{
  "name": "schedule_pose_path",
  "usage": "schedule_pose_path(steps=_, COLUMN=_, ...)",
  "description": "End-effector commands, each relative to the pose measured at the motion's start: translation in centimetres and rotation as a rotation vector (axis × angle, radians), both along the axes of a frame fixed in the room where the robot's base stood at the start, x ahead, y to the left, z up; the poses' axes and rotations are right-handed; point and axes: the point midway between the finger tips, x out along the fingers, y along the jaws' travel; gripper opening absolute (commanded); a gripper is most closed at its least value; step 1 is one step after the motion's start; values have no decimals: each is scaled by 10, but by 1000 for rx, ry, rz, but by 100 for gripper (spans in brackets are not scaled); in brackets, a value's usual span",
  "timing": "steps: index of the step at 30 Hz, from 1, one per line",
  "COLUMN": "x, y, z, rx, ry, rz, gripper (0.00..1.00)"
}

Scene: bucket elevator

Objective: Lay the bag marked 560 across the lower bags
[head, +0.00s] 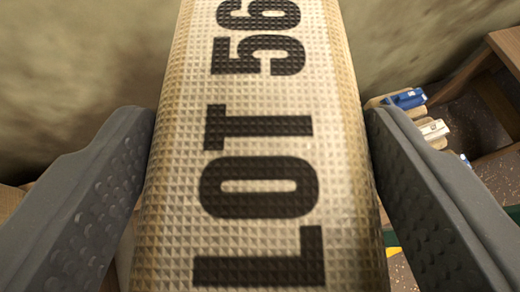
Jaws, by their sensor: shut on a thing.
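The woven bag (262,145) fills the middle of the head view, running from top to bottom. It is cream with large black print that reads "LOT 56", with the rest cut off at the top edge. My gripper (262,125) is shut on the bag, with one dark grey finger on its left side and one on its right. The bag hides what lies straight below and ahead. I cannot make out the lower bags.
A wooden bench or table (488,65) stands at the upper right. Small blue-and-white items (405,98) sit right of the bag, beyond the right finger. A mottled, brownish wall (75,75) fills the upper left. The floor at the right looks dark and speckled.

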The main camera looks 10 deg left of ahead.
Motion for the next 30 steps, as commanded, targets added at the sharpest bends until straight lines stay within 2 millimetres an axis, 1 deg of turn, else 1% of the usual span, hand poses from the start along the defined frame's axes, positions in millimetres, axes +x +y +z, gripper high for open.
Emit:
schedule_pose_path(steps=1, x=4, y=8, z=-19, rx=2, ry=-4, rz=24, gripper=0)
schedule_pose_path(steps=5, x=10, y=27, z=-54, rx=2, ry=-4, rz=83, gripper=0)
schedule_pose_path(steps=9, x=13, y=47, z=-95, rx=4, ry=3, rz=145, gripper=0)
schedule_pose_path(steps=15, x=17, y=77, z=-146, rx=14, ry=-1, rz=234, gripper=0)
schedule_pose_path(steps=18, x=17, y=90, z=-167, rx=21, ry=-1, rz=271, gripper=0)
schedule_pose_path(steps=21, x=16, y=99, z=-183, rx=25, ry=0, rz=299, gripper=0)
schedule_pose_path(steps=24, x=16, y=106, z=-194, rx=28, ry=2, rz=318, gripper=0)
schedule_pose_path(steps=30, x=15, y=112, z=-203, rx=32, ry=2, rz=335, gripper=0)
